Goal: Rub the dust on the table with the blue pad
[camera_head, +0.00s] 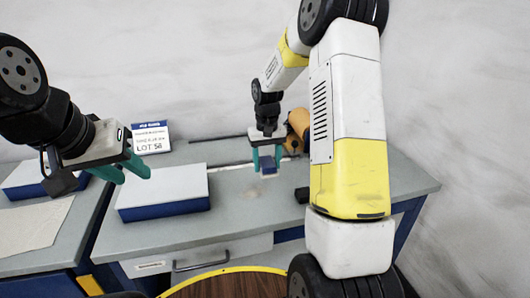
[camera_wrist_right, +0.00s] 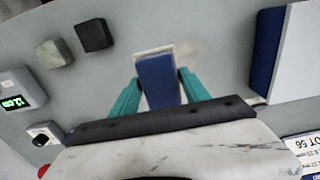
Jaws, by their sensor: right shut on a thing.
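The blue pad (camera_head: 268,170) is between the teal fingers of my right gripper (camera_head: 266,163), over the middle of the grey table. In the right wrist view the pad (camera_wrist_right: 157,80) shows as a blue block with a pale far edge, and my right gripper (camera_wrist_right: 160,77) is shut on it. The dust (camera_head: 250,194) is a faint beige smudge on the table near the pad; it shows beyond the pad in the right wrist view (camera_wrist_right: 188,47). I cannot tell whether the pad touches the table. My left gripper (camera_head: 122,174) is open and empty at the left, above the table.
A white-topped blue box (camera_head: 162,192) stands left of the dust, with a LOT sign (camera_head: 151,136) behind it. A black block (camera_head: 301,195) lies to the right. The right wrist view shows a grey-green block (camera_wrist_right: 55,53) and a display device (camera_wrist_right: 20,90). The table front is clear.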

